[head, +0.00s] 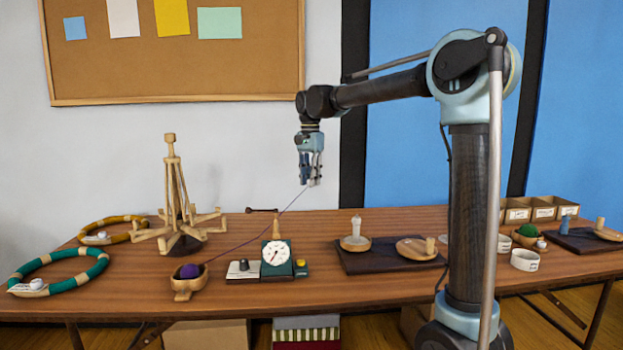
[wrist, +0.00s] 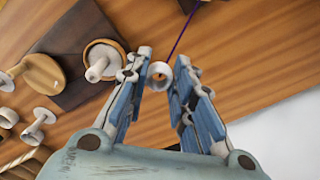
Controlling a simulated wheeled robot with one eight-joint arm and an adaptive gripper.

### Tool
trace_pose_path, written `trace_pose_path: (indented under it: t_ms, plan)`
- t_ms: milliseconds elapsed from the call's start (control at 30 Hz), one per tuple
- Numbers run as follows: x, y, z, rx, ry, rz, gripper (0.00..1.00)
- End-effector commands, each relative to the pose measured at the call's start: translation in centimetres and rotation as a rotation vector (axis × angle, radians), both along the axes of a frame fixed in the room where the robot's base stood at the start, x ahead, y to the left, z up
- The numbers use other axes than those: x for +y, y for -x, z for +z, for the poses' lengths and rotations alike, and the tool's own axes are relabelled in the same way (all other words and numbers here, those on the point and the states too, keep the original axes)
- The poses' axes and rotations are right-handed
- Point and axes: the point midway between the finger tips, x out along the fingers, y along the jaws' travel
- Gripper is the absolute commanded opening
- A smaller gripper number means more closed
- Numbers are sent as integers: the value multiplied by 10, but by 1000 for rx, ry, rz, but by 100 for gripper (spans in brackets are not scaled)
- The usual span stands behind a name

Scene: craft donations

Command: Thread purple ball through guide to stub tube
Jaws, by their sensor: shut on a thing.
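A purple yarn ball (head: 189,271) sits in a small wooden bowl (head: 187,287) near the table's front left. Its thin purple strand runs right past the dial counter (head: 276,257) and up to my gripper (head: 311,182). The counter has a wooden post with a dark arm on top; I cannot tell whether the strand passes through a guide there. My gripper is above the table, its fingers closed on a small whitish tube (wrist: 160,75), seen end-on in the wrist view. The strand shows beside that tube. A pale upright tube (head: 355,230) stands on a round wooden dish.
A wooden swift (head: 173,200) stands at the left, with green (head: 90,262) and yellow (head: 95,232) skeins near it. Another dish with a peg (head: 417,248) shares the dark mat. A green ball (head: 527,232), white ring (head: 525,260) and boxes (head: 543,208) stand right.

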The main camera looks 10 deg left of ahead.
Motion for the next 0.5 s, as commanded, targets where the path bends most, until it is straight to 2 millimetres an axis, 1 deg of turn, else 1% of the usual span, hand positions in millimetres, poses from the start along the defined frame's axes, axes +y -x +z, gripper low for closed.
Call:
trace_pose_path:
  t_ms: [500]
  plan:
    - [2,1,-29,0,0,3,16]
